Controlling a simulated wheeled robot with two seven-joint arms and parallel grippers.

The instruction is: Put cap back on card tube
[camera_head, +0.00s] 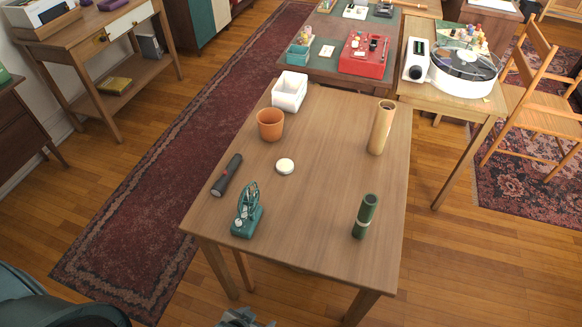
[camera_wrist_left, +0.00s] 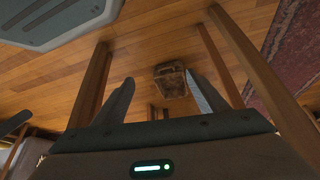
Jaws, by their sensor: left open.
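The card tube (camera_head: 381,128) is a tall tan cylinder standing upright at the right side of the wooden table (camera_head: 320,215). A round white cap (camera_head: 285,166) lies flat near the table's middle, to the left of the tube and apart from it. My left gripper (camera_head: 244,319) is at the bottom edge of the head view, in front of the table and away from tube and cap. In the left wrist view its two fingers (camera_wrist_left: 159,80) are spread with nothing between them. My right gripper does not show.
The table also holds a dark flashlight (camera_head: 227,175), a green metal device (camera_head: 247,212), a dark green cylinder (camera_head: 365,216), a terracotta pot (camera_head: 270,124) and a white bin (camera_head: 289,92). The front middle is clear. Table legs and floor show in the wrist view.

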